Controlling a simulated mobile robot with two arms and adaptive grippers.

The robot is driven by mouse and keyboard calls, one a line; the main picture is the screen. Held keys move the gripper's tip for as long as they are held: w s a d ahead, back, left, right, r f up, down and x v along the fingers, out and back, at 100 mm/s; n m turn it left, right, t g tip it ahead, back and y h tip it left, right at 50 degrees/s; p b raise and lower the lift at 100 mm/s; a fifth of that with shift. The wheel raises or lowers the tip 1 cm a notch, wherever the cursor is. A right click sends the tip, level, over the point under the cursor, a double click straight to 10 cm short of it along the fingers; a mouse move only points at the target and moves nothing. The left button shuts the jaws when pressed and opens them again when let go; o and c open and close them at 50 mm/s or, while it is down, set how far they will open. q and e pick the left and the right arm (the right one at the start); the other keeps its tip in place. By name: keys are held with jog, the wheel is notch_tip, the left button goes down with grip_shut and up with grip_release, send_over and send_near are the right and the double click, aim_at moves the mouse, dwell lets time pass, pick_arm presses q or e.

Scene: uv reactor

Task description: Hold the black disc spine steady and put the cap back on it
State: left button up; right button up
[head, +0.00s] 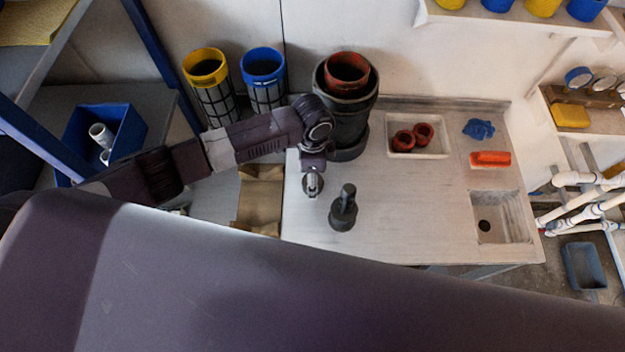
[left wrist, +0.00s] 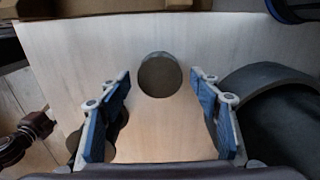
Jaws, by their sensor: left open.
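A black disc spine (head: 343,210) stands upright on the bench, with a wide lower part and a narrow stem on top. In the left wrist view a dark shape behind the left-hand finger seems to be this piece, mostly hidden. My left gripper (head: 313,188) is open and empty, pointing down over the bench, left of the spine and apart from it. It also shows in the left wrist view (left wrist: 160,115). Between its fingers I see a dark round disc or opening (left wrist: 160,75); I cannot tell whether it is the cap. A purple-brown part (left wrist: 38,127) at the left-hand edge looks like my right gripper.
A large black cylinder (head: 348,140) holding a red ring (head: 347,68) stands behind my left gripper. The bench middle is clear.

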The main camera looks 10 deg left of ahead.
pick_arm(q)
jog(key=shift+f, duration=0.6)
jog(key=c, duration=0.9)
notch_tip(320, 180, up, 20)
jog(key=b, duration=0.3)
